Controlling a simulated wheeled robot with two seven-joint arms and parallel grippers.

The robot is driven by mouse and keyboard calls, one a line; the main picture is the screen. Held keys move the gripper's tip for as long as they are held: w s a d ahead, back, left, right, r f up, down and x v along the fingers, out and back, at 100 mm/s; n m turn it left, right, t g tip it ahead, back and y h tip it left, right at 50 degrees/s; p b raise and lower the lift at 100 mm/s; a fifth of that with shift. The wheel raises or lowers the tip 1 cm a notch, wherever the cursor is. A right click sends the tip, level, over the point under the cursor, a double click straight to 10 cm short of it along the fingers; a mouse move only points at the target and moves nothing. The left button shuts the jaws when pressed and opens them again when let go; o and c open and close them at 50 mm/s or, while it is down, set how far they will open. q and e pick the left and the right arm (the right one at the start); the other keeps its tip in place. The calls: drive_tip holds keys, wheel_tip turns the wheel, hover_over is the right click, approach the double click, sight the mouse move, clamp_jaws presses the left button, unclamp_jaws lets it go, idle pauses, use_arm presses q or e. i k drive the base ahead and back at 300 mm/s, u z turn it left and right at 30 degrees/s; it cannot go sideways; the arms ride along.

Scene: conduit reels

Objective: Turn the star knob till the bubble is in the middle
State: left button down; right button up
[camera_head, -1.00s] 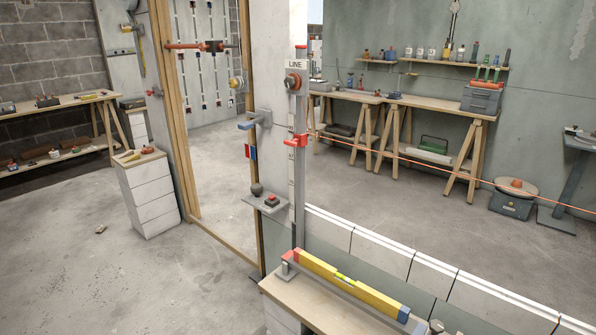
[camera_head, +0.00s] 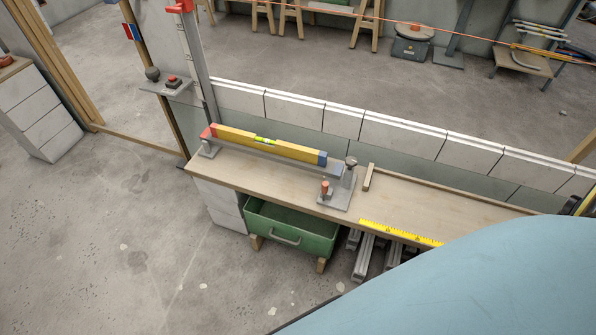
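A yellow spirit level (camera_head: 290,149) with a red left end and a blue right end lies along a rail on the wooden bench (camera_head: 225,175). Its green vial (camera_head: 265,140) is near the middle of the level; the bubble is too small to place. A dark knob (camera_head: 351,161), which looks like the star knob, tops a short grey post at the level's right end. A small red-topped part (camera_head: 325,184) stands on the grey plate (camera_head: 340,198) in front of that post. Neither of my grippers is in view.
A yellow measuring tape (camera_head: 400,233) runs along the bench's front edge. A small wooden strip (camera_head: 369,177) lies right of the knob. A green bin (camera_head: 300,233) and grey bars sit below. A low block wall (camera_head: 400,134) and an orange line run behind. Floor at left is clear.

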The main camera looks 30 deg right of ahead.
sight(351, 161)
drive_tip(key=z, duration=1.4)
